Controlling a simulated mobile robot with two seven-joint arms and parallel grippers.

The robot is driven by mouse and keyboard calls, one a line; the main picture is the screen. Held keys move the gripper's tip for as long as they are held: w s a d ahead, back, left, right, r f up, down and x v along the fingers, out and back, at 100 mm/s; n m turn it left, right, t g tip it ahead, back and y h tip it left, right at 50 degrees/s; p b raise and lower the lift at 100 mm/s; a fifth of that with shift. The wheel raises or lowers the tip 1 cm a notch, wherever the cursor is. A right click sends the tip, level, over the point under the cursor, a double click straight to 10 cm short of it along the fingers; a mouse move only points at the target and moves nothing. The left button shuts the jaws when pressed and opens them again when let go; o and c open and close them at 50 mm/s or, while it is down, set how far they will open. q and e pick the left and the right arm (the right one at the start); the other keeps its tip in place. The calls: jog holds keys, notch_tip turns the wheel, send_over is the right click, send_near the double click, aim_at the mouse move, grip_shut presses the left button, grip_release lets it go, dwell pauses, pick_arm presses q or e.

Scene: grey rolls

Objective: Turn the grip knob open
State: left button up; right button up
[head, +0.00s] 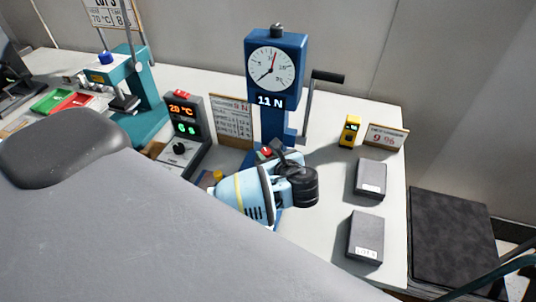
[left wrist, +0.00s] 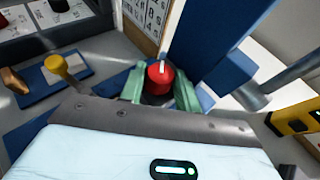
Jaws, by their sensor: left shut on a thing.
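The grip knob (left wrist: 160,78) is red, with a white pointer line on top that points up and slightly right in the left wrist view. In the head view its red top (head: 265,152) shows at the foot of the blue stand (head: 269,127). My left gripper (left wrist: 159,86) is shut on the knob, with one pale green finger at each side. The light blue wrist covers much of the stand's base in the head view. The stand's round dial (head: 271,69) has a red hand and a dark hand, and its display (head: 270,101) reads 11 N. My right gripper is not in view.
A crank handle (head: 326,77) rises at the stand's right. A control box (head: 185,118) and a printed card (head: 231,120) stand to its left. A yellow-topped peg (left wrist: 56,64) is near the knob.

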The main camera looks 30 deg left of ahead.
pick_arm(q)
jog(key=shift+n, duration=0.3)
jog(key=o, duration=1)
jog(key=shift+y, duration=0.3)
jog(key=shift+v, duration=3.9)
jog(key=shift+w+d, duration=0.1)
